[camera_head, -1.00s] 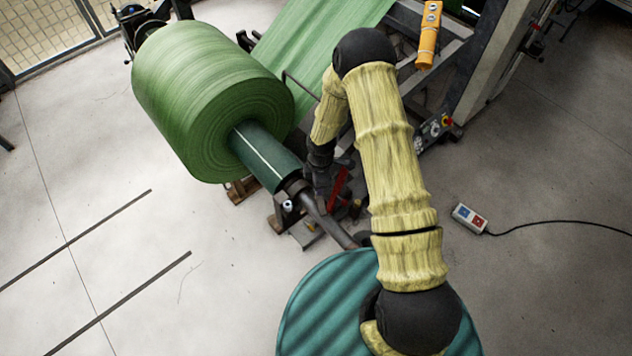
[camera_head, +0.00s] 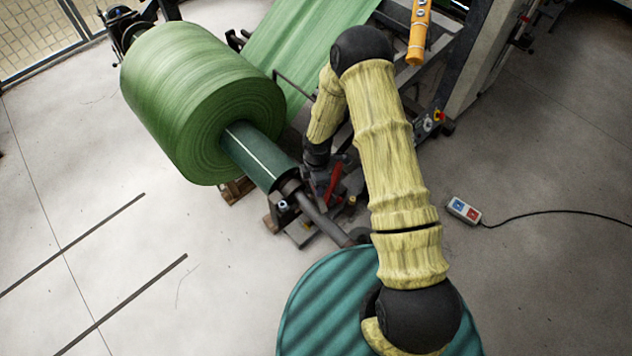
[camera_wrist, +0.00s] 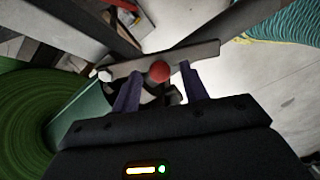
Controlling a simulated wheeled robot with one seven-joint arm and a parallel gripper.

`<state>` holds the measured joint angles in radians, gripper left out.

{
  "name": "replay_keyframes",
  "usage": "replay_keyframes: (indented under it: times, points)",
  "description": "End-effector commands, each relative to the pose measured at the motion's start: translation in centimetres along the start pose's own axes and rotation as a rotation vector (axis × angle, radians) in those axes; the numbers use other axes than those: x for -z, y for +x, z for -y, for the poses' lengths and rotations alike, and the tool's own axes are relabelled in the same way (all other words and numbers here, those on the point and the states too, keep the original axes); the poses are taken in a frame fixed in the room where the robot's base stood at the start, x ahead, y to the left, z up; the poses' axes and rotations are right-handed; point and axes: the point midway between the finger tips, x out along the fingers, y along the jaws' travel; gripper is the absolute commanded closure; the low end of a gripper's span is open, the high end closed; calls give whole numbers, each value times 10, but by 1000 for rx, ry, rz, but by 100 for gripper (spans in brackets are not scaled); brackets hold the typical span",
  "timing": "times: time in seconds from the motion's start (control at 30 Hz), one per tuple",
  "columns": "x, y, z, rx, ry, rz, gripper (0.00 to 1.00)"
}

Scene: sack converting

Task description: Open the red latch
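The red latch (camera_head: 334,182) is a narrow red lever by the end of the roll's shaft in the head view. My gripper (camera_head: 322,178) is close beside it, small and partly dark against the machine. In the wrist view my gripper (camera_wrist: 160,72) has its two fingers apart. A round red knob (camera_wrist: 159,71) shows in the gap between the fingertips, in front of a flat grey bar. I see space on both sides of the knob; whether a finger touches the bar is unclear.
A large green roll (camera_head: 190,100) on a dark green core (camera_head: 262,158) lies left of my gripper. A grey shaft (camera_head: 325,222) extends from the core. A teal ribbed round object (camera_head: 330,300) is below. An orange pendant (camera_head: 420,30) hangs at upper right. A cabled switch box (camera_head: 463,210) lies on the floor.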

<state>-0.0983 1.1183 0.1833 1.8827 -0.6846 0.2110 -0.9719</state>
Motion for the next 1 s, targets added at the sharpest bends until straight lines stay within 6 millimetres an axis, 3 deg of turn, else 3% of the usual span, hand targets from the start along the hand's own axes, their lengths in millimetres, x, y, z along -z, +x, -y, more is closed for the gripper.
replay_keyframes:
  times: [0.2, 0.37, 1.0]
  points:
    - [-1, -2, 0, -1, 3, 0, 56]
    - [-1, -16, -1, -1, 4, 0, 56]
    - [-1, -140, -1, -3, 4, 0, 56]
